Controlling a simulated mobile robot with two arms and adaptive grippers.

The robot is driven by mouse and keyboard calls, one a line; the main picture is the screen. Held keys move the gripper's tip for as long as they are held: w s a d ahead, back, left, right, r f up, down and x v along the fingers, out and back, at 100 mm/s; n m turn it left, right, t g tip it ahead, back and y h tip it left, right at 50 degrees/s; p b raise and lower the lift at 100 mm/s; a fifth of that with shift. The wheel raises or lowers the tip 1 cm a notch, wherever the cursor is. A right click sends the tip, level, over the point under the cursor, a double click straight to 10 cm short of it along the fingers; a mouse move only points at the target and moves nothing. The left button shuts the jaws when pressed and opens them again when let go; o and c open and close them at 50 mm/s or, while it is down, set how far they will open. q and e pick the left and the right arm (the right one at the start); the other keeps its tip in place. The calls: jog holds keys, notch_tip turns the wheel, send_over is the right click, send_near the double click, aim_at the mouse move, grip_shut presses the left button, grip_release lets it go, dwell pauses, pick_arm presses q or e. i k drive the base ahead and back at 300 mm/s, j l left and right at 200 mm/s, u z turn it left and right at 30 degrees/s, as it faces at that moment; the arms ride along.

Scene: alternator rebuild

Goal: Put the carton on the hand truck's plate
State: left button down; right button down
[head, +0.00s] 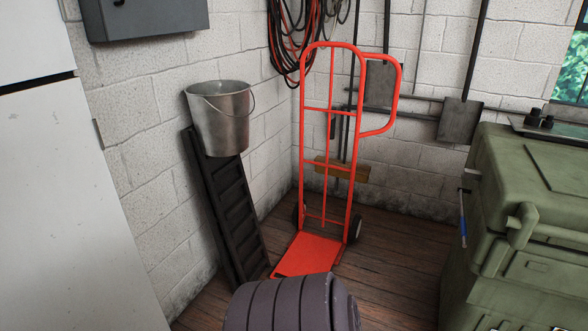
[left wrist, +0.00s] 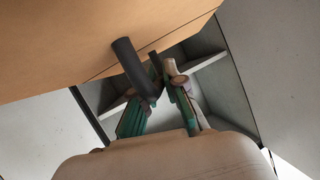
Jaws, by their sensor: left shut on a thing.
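The red hand truck (head: 328,120) stands upright in the corner in the head view. Its flat red plate (head: 308,252) lies at floor level with nothing on it that I can see. A dark rod lies at the fingers, and the exact contact is hidden. My right gripper is in neither view.
A metal bucket (head: 221,115) sits above a dark leaning ramp-like piece (head: 226,205) left of the truck. Wooden floor (head: 395,270) is bare right of the plate.

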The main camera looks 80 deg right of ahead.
aim_at(310, 245)
jog(key=k+z, duration=0.2)
jog(key=z, duration=0.8)
jog(key=i+l+z, duration=0.1)
jog(key=z, duration=3.05)
jog(key=i+j, duration=0.55)
jog(key=j, duration=0.25)
jog(key=i+j, duration=0.3)
jog(key=i+j+z, duration=0.1)
jog(key=i+j, duration=0.15)
jog(key=j, duration=0.25)
